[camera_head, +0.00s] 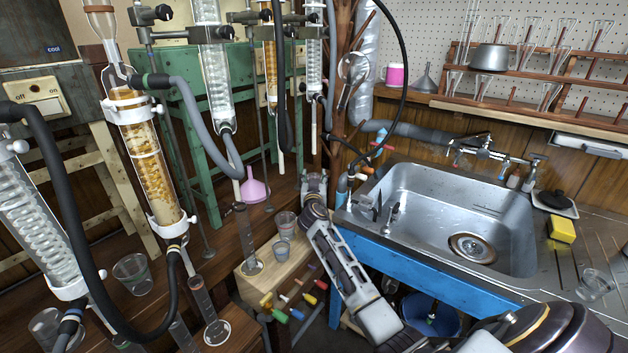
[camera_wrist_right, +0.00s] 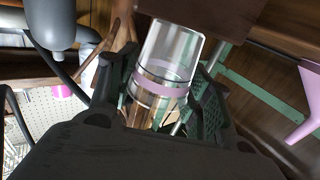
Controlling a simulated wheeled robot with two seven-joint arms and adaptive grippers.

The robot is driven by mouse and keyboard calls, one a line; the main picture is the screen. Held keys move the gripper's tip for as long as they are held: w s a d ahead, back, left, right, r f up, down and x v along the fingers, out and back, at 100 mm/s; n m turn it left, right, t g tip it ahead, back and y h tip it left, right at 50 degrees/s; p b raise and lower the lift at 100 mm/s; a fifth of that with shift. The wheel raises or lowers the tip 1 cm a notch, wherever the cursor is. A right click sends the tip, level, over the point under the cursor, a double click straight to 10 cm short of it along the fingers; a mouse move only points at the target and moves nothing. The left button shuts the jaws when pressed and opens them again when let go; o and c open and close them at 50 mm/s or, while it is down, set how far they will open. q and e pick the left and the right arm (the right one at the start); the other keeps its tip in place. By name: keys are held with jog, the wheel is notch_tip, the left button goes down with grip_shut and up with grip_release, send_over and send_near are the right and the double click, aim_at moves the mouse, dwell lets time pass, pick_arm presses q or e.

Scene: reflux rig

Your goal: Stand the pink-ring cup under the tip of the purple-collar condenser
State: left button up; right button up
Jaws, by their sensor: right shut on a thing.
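My right gripper (camera_head: 314,203) is shut on a clear cup (camera_head: 314,181) and holds it near the back of the bench, left of the sink. In the right wrist view the cup (camera_wrist_right: 168,72) has a pinkish-purple ring around it and sits between the two fingers (camera_wrist_right: 160,105). Several condensers hang on the left and at the back, among them a clear one (camera_head: 212,70) and a narrow one at the back (camera_head: 314,62). I cannot make out a purple collar on any of them. My left gripper is not in view.
A pink funnel (camera_head: 255,187) stands left of the held cup. Other cups (camera_head: 285,222) and a glass cylinder (camera_head: 247,240) stand on a pale wooden board (camera_head: 262,281). The sink (camera_head: 455,215) is on the right. Grey hoses (camera_head: 200,115) hang by the condensers.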

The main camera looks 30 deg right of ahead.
jog(key=shift+f, duration=0.15)
dwell(0.6)
jog(key=o, duration=0.7)
jog(key=shift+o, duration=0.2)
jog(key=shift+v, duration=6)
